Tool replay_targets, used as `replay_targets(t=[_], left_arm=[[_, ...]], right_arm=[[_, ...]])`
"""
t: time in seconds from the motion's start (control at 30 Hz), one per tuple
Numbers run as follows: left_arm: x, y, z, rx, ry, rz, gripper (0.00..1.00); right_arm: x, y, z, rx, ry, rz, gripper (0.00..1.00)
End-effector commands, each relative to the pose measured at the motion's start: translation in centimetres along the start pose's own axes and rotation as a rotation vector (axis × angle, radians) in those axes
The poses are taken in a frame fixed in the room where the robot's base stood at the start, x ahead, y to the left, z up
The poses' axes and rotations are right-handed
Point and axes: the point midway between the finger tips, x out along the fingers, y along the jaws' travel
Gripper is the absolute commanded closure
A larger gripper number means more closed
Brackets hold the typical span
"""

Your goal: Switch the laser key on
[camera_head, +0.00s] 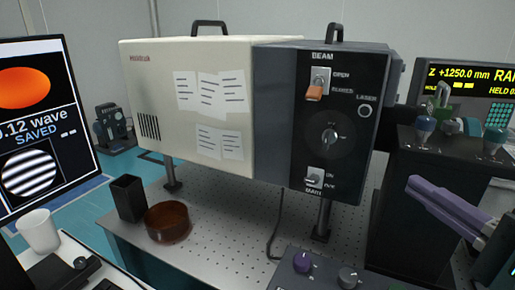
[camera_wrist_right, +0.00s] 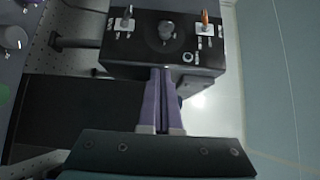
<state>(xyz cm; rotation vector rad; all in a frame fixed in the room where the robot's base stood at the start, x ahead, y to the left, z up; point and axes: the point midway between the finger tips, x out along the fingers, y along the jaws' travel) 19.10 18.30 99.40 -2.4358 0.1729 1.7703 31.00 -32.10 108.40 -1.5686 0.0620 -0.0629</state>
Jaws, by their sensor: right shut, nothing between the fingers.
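The laser key switch (camera_head: 330,135) is a round dark knob on a dial on the black front panel (camera_head: 300,165) of the laser unit. Above it is the BEAM switch (camera_head: 315,90) with an orange lever, and below it the MAIN toggle (camera_head: 315,177). My right gripper (camera_head: 411,187), with purple fingers, is shut and empty, to the right of the panel and apart from it. In the right wrist view the fingers (camera_wrist_right: 160,72) point toward the panel, with the key knob (camera_wrist_right: 168,31) just beyond their tips. My left gripper is not in view.
A black block (camera_head: 410,230) with several knobs on top stands right of the panel, near my right gripper. A control box (camera_head: 325,272) sits in front. A brown bowl (camera_head: 167,222), black holder (camera_head: 128,198) and white cup (camera_head: 38,232) are at left.

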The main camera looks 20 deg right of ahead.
Motion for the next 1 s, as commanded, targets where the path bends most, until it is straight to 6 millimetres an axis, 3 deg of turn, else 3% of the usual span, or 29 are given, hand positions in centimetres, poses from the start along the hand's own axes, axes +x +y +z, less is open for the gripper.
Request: replay_targets(t=[0.17, 0.63, 0.8, 1.0], left_arm=[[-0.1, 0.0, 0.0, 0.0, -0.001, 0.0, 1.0], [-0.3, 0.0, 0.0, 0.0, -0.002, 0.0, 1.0], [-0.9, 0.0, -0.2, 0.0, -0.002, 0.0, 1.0], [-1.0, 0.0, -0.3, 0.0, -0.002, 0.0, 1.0]], right_arm=[[1.4, -0.1, 0.0, -0.001, 0.001, -0.004, 1.0], [10.3, -0.1, 0.0, -0.001, 0.0, -0.003, 1.0], [12.0, -0.1, 2.0, 0.002, 0.0, -0.001, 1.0], [12.8, 0.0, 2.8, -0.001, -0.001, 0.0, 1.0]])
